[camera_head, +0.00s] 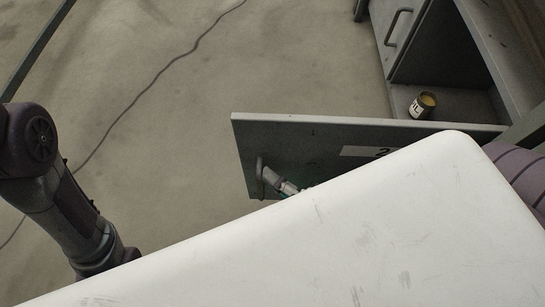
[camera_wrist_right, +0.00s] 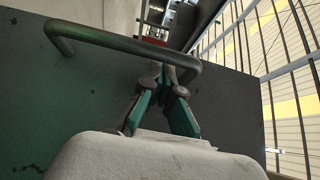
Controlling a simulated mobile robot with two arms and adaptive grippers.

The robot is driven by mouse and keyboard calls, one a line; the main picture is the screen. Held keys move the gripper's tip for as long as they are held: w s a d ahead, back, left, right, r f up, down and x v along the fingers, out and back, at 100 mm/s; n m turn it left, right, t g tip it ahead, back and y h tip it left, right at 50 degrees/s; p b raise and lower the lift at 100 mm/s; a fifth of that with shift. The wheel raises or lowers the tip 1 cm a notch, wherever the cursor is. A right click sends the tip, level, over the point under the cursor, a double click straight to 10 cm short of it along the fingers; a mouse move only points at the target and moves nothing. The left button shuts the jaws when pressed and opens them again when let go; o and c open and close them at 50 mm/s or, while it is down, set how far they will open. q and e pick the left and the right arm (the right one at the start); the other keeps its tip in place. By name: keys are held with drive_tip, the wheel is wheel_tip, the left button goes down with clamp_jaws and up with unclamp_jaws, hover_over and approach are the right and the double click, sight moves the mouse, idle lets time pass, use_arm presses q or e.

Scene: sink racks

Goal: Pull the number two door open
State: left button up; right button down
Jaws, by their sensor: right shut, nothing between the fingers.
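The number two door (camera_head: 300,135) is a grey panel with a white label (camera_head: 370,152) marked 2. It stands swung out from the cabinet. Its bar handle (camera_head: 261,178) is near the left end of the panel and shows large in the right wrist view (camera_wrist_right: 110,40). My right gripper (camera_head: 279,184) is at the handle. In the right wrist view its teal and grey fingers (camera_wrist_right: 164,66) are shut with nothing between them, their tips right by the bar. I cannot tell if they touch it. My left arm is at the left; its gripper is hidden.
A thin cable (camera_head: 150,78) crosses the bare concrete floor, which is clear left of the door.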

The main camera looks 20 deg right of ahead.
drive_tip(key=shift+s+a, duration=0.2)
drive_tip(key=shift+s, duration=0.25)
drive_tip(key=shift+s, duration=0.1)
drive_tip(key=v, duration=0.8)
drive_tip(key=shift+d+r, duration=0.1)
drive_tip(key=shift+r, duration=0.15)
